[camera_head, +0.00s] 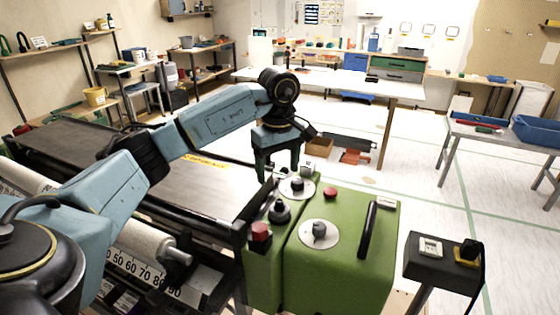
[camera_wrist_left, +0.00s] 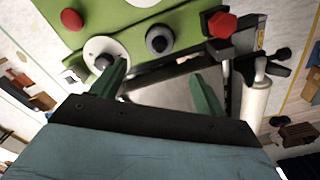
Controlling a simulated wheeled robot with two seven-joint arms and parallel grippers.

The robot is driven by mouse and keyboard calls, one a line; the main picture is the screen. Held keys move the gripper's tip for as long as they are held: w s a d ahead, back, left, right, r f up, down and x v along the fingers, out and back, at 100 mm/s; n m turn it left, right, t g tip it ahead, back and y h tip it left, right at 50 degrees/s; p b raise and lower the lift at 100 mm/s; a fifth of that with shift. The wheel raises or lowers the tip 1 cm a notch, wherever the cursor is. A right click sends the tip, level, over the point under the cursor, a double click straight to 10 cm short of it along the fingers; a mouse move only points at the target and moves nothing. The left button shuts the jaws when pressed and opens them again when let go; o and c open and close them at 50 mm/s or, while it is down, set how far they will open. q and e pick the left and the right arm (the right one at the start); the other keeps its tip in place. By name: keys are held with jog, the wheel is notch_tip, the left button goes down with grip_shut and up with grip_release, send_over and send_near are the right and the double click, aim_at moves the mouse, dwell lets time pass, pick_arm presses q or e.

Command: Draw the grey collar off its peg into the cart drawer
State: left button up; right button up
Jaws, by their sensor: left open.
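My left gripper (camera_head: 280,172) is open and empty, pointing down over the left part of the green machine housing (camera_head: 345,262). The same disc shows in the head view (camera_head: 297,187). A second grey knob on a white disc (camera_head: 319,233) is nearer. I cannot tell for certain which part is the grey collar on its peg. No cart drawer can be made out. My right gripper is out of view.
The housing also carries a black knob (camera_head: 279,212), a red mushroom button (camera_head: 260,232), a smaller red button (camera_head: 330,193) and a black handle (camera_head: 368,231). A black control box (camera_head: 442,258) stands to the right. A long dark bed (camera_head: 75,145) lies left. Open floor lies beyond.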

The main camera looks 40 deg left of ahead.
aim_at(279, 200)
pick_arm(q)
notch_tip(279, 200, down, 11)
jog(key=shift+f+b, duration=0.15)
jog(key=shift+b, duration=0.25)
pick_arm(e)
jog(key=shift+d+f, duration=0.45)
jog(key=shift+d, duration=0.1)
pick_arm(q)
jog(key=c, duration=1.2)
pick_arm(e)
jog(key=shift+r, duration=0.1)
